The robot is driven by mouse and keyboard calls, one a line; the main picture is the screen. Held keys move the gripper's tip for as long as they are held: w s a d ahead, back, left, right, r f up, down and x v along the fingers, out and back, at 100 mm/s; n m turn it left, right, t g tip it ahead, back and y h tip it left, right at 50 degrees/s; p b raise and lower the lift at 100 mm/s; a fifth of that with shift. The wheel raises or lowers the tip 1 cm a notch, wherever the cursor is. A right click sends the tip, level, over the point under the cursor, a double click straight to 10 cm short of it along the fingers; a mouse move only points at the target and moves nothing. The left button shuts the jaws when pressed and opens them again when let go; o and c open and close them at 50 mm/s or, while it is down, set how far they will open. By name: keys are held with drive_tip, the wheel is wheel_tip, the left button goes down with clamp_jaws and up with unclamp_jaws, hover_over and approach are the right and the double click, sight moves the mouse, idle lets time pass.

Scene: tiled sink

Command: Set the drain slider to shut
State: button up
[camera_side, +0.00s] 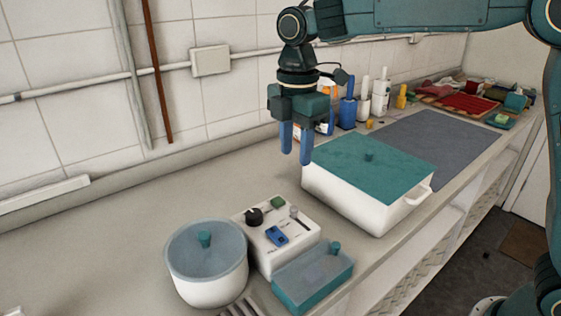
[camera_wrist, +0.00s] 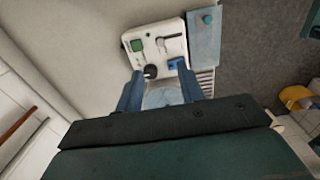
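A white control box (camera_side: 264,250) stands on the counter and also shows in the wrist view (camera_wrist: 146,31). Its slider (camera_side: 294,212) has a small grey handle in a dark slot; the handle sits at the slot's end nearer the green button. In the wrist view the slider handle (camera_wrist: 160,42) is at the left end of the slot. Any slider labels are too small to read. My gripper (camera_side: 296,155) is open and empty, high above the counter and behind the box. Its two blue fingers stand apart in the wrist view (camera_wrist: 161,78).
The box also carries a black knob (camera_side: 254,216), a green button (camera_side: 278,202) and a blue switch (camera_side: 277,235). A lidded pot (camera_side: 207,285) stands left, a teal-topped container (camera_side: 313,290) in front, a large lidded white bin (camera_side: 345,205) right. Bottles (camera_side: 364,108) stand behind.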

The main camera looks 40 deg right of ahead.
sight(294, 207)
wheel_tip(294, 207, down, 13)
drive_tip(key=shift+f, duration=0.2)
idle(0.5)
clamp_jaws()
